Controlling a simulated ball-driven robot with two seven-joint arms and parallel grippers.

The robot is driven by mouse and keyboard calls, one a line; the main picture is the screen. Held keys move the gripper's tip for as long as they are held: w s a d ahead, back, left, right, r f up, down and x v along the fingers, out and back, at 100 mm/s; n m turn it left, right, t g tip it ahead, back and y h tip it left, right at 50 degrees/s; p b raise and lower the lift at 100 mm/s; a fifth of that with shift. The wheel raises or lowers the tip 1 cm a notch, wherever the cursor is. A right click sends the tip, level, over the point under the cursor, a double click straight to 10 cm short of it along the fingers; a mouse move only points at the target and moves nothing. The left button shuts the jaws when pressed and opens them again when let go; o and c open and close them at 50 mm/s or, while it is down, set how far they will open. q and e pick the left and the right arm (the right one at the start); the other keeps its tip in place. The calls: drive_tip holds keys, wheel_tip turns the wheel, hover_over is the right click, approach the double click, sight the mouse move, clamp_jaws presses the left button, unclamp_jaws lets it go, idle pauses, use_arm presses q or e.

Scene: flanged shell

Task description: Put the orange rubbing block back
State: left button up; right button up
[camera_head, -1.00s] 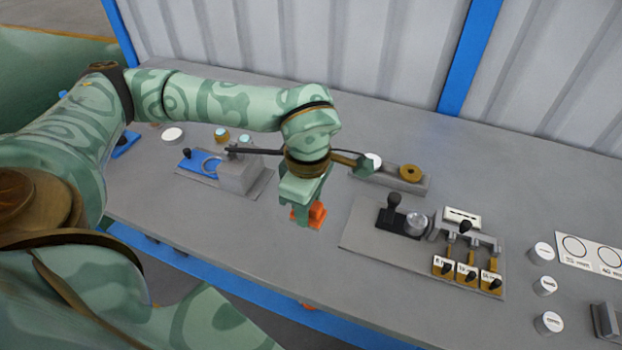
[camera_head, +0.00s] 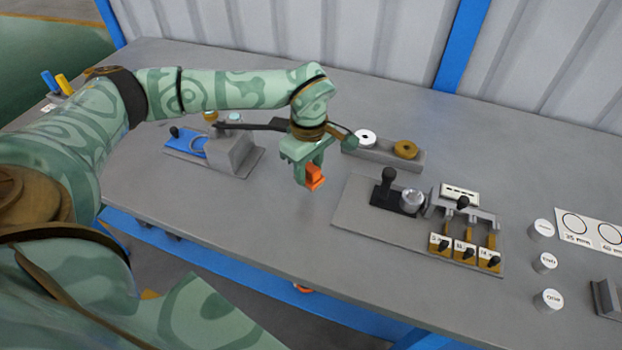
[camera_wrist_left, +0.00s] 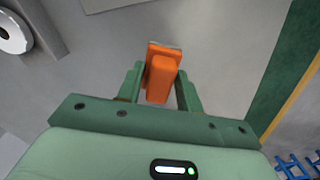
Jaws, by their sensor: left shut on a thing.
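The orange rubbing block (camera_head: 315,177) is held at the tips of my left gripper (camera_head: 308,176), over the middle of the grey bench. In the left wrist view the block (camera_wrist_left: 163,72) sits between the two green fingers of the left gripper (camera_wrist_left: 161,90), which are shut on it. I cannot tell how far the block is above the bench top. My right gripper is not in view.
A grey rack with a white ring (camera_head: 365,138) and a brown ring (camera_head: 405,149) stands behind the gripper. A lever fixture plate (camera_head: 350,212) lies to the right. A blue-and-grey fixture (camera_head: 228,150) is to the left. The bench (camera_head: 262,207) in front is clear.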

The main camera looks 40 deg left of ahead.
sight(310, 178)
use_arm(q)
drive_tip(key=shift+w+f, duration=0.2)
drive_tip(key=shift+f, duration=0.05)
drive_tip(key=f, duration=0.1)
drive_tip(key=f+b, duration=0.1)
drive_tip(key=f, duration=0.2)
drive_tip(key=shift+w+a, duration=0.2)
drive_tip(key=shift+w, duration=0.1)
drive_tip(key=shift+r, duration=0.15)
drive_tip(key=o, duration=1)
drive_tip(key=shift+c, duration=0.2)
wheel_tip(310, 178, up, 12)
drive_tip(key=p, duration=0.3)
